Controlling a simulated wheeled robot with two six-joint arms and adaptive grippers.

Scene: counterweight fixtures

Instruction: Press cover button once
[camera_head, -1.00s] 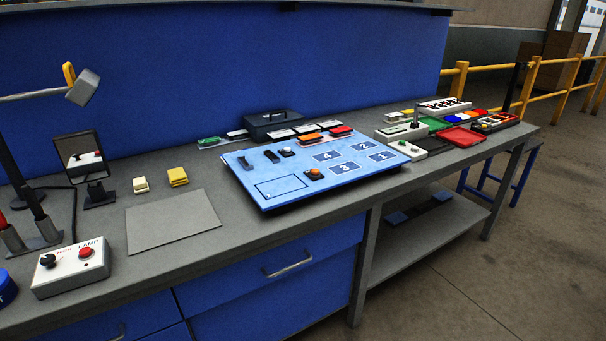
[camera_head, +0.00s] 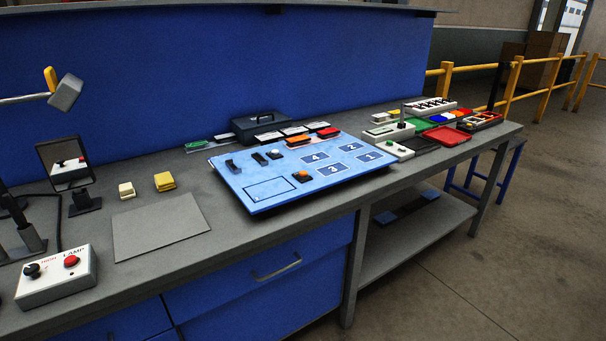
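A blue panel (camera_head: 335,178) lies on the workbench in the head view, with numbered squares 1 to 4 and an outlined rectangle. On it are an orange button (camera_head: 303,175) on a dark base, a white round knob or button (camera_head: 275,153) and dark levers or handles (camera_head: 232,166). Farther right, a white box carries a small green button (camera_head: 397,147). No label reading "cover" is legible, so I cannot tell which button is the cover button. Neither of my grippers is in view.
A white lamp box (camera_head: 56,288) with a red button and black knob stands at front left. A mirror (camera_head: 67,165), grey mat (camera_head: 160,226) and yellow blocks (camera_head: 165,181) are nearby. A dark handled box (camera_head: 258,127) stands behind the panel. Trays (camera_head: 446,135) crowd the right end.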

